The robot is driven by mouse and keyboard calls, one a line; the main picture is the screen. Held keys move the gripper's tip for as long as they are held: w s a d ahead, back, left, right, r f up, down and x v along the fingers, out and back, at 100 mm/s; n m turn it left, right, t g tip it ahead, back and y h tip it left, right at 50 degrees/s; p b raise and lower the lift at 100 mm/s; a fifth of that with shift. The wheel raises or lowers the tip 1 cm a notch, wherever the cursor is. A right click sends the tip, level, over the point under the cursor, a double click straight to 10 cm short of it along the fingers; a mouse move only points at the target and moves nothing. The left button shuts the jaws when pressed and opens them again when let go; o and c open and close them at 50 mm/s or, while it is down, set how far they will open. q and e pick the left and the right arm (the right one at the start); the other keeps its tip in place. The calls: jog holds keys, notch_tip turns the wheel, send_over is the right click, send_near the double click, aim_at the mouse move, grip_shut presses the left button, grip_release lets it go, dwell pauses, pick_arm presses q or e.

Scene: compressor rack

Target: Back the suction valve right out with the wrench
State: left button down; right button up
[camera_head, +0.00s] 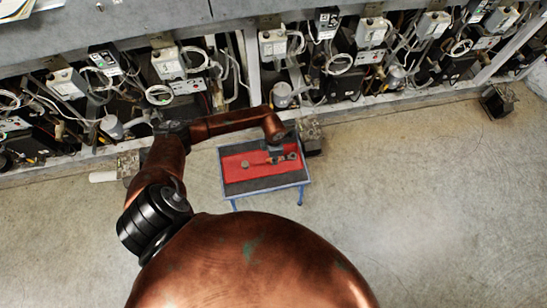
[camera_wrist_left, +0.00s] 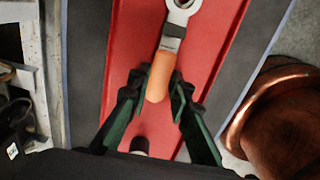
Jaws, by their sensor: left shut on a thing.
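The wrench (camera_wrist_left: 168,45) has an orange handle and a grey metal shank with a ring end. It lies along the red mat (camera_wrist_left: 208,50) on the small table; its orange handle also shows small in the head view (camera_head: 277,161). My left gripper (camera_wrist_left: 157,88) is shut on the orange handle, one finger on each side. In the head view my left gripper (camera_head: 275,152) is low over the table's red middle. The suction valve cannot be made out among the crowded units of the rack. My right gripper is not in view.
The small table (camera_head: 265,186) has a blue frame and dark end strips. A small round part (camera_head: 245,165) sits on its red mat. The compressor rack (camera_head: 185,75), full of pipes and boxes, runs along the back. Open concrete floor (camera_head: 430,200) lies to the right.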

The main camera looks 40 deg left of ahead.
pick_arm(q)
jog(key=shift+r+p, duration=2.3)
jog(key=shift+r, duration=1.3)
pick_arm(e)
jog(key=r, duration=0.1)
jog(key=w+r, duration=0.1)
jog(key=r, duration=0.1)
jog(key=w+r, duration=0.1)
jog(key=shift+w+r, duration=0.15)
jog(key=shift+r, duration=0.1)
pick_arm(q)
jog(key=shift+f, duration=0.1)
